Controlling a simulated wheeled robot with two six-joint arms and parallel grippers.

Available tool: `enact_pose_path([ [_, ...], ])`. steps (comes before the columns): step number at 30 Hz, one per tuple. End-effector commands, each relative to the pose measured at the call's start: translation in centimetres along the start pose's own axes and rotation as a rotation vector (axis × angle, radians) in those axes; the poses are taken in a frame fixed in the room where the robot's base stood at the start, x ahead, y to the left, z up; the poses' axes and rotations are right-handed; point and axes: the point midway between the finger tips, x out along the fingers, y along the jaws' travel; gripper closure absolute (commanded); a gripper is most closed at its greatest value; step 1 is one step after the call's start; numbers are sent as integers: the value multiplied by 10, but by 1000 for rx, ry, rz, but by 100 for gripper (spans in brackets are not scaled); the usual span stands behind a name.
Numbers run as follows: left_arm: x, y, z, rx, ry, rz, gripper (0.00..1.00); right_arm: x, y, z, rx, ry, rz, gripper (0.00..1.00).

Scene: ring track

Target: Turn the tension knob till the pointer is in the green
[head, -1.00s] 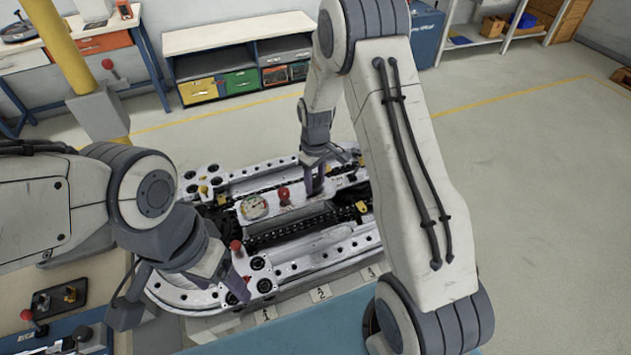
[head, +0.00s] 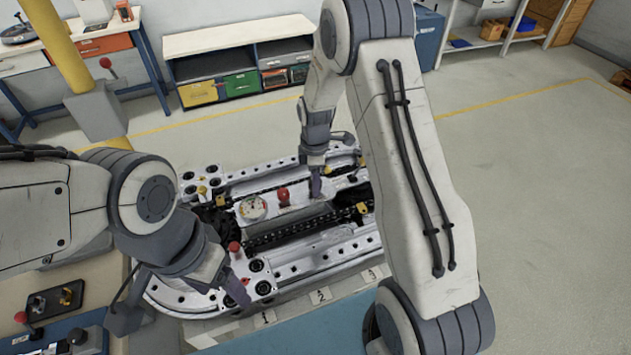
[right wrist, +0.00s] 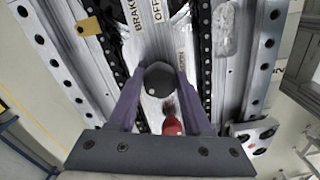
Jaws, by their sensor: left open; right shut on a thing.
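The dark round tension knob (right wrist: 160,82) sits between the two purple fingers of my right gripper (right wrist: 158,90) in the right wrist view. The right gripper is shut on it. In the head view the right gripper (head: 316,183) is over the middle of the ring track (head: 330,248), and its wrist hides the knob. The round white gauge (head: 253,207) is on the track, left of that gripper. Its pointer and any green band are too small to read. My left gripper (head: 182,302) is open at the near left end of the track, apart from the knob.
A red-topped handle (head: 283,195) stands between the gauge and the right gripper; its red ball (right wrist: 172,125) shows close to the fingers. Another red ball (head: 234,247) is near the left gripper. Dark chains run along the track. The floor at the right is clear.

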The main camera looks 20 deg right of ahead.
Motion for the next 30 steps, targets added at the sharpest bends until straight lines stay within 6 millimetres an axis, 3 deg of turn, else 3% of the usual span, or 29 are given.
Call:
enact_pose_path([
  [20,1,0,0,0,0,0,28,-1,1,0,-67,1,3,100],
  [21,1,0,0,0,0,0,28,-1,1,0,-67,1,3,47],
  [23,1,0,0,0,0,0,28,-1,1,0,-67,1,3,24],
  [30,1,0,0,0,0,0,28,-1,1,0,-67,1,2,20],
])
